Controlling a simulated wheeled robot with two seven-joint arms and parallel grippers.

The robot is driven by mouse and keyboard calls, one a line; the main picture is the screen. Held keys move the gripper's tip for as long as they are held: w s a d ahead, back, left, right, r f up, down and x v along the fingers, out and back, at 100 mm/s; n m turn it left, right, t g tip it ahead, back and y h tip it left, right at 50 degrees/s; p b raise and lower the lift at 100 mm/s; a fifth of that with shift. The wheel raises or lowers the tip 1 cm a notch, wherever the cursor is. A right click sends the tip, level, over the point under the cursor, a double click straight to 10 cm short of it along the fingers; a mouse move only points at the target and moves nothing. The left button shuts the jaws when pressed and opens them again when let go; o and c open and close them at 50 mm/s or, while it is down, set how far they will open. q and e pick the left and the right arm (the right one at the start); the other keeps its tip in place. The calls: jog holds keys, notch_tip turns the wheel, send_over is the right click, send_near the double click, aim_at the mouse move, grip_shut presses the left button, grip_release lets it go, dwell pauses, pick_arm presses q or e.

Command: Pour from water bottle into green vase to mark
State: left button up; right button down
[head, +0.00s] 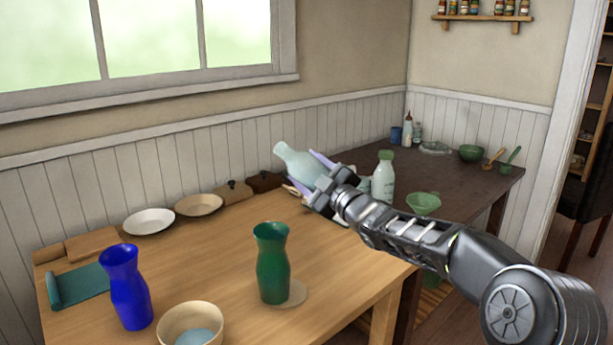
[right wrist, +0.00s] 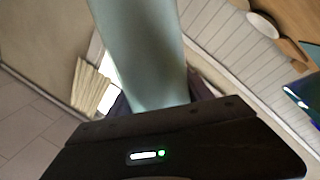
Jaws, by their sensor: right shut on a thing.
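The water bottle (head: 307,168) is pale, bluish-white and translucent. My right gripper (head: 318,178) is shut on it and holds it tilted above the back of the wooden table, its neck toward the upper left. In the right wrist view the bottle (right wrist: 140,50) fills the middle, between the jaws (right wrist: 150,105). The green vase (head: 272,262) stands upright on a round pale mat (head: 296,294) near the table's front, apart from the bottle and lower left of it. I cannot make out a mark on the vase or the water level. My left gripper is not in view.
A blue vase (head: 127,288) and a beige bowl (head: 192,325) with something blue inside stand left of the green vase. Plates (head: 149,221) line the back. A white bottle (head: 383,178) and a green funnel-like bowl (head: 423,203) are near my right arm. Table between vases is clear.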

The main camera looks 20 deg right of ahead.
jog(key=shift+w+d+n+b, duration=0.1)
jog(key=shift+d+n+b, duration=0.2)
jog(key=shift+n, duration=0.5)
jog(key=shift+a+r, duration=0.1)
jog(key=shift+n, duration=0.4)
jog(key=shift+d+n+y+b, duration=0.2)
jog(key=shift+n+y+b, duration=0.45)
jog(key=shift+n, duration=0.15)
jog(key=shift+r, duration=0.1)
jog(key=shift+n, duration=0.5)
